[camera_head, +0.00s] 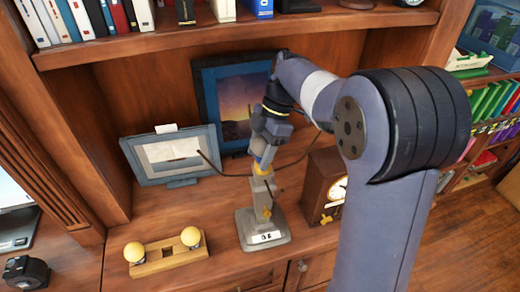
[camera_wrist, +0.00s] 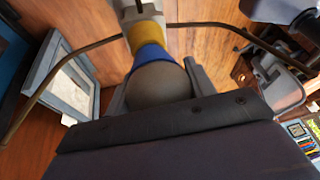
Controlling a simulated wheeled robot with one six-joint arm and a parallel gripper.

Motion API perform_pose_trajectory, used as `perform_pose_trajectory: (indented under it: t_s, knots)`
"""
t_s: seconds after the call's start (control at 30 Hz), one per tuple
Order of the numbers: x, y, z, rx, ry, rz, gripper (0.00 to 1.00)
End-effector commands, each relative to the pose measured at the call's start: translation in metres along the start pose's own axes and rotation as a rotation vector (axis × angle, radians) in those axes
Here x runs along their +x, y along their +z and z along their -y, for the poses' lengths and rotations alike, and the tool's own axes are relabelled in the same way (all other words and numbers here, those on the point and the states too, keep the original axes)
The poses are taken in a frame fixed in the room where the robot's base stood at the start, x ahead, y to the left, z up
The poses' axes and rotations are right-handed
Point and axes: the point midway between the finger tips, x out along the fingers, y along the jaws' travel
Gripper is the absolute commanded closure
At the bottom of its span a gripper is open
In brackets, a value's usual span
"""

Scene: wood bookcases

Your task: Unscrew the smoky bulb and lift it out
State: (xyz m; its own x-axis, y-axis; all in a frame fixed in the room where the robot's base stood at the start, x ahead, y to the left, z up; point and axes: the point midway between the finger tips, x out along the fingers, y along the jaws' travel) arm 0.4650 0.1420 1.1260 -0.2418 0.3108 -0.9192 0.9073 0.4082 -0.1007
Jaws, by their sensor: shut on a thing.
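The smoky bulb (camera_wrist: 158,82) is a grey-brown globe in the wrist view, between the two fingers of my gripper (camera_wrist: 156,84). My gripper is shut on it. A blue collar (camera_wrist: 152,58) sits at the bulb's neck and meets a yellow socket part (camera_wrist: 145,34). How far the bulb's thread sits in the socket is hidden. In the head view my gripper (camera_head: 264,152) points down over the lamp stand (camera_head: 262,192), a grey post on a heavy base (camera_head: 254,240). There my fingers mostly hide the bulb.
A wooden holder (camera_head: 150,268) with two pale yellow bulbs stands left of the lamp. A picture frame (camera_head: 172,180) and a sunset picture (camera_head: 232,100) stand behind. A brown clock (camera_head: 323,178) is close on the right. Thin curved rods (camera_head: 222,174) extend beside the lamp. A shelf hangs above.

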Motion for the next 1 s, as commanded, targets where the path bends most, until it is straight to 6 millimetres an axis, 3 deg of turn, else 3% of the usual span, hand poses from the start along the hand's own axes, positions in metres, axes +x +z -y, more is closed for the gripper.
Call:
perform_pose_trajectory:
  t_s: [1.0]
  knots:
    - [-0.010, -0.004, 0.001, 0.003, 0.001, 0.000, 0.60]
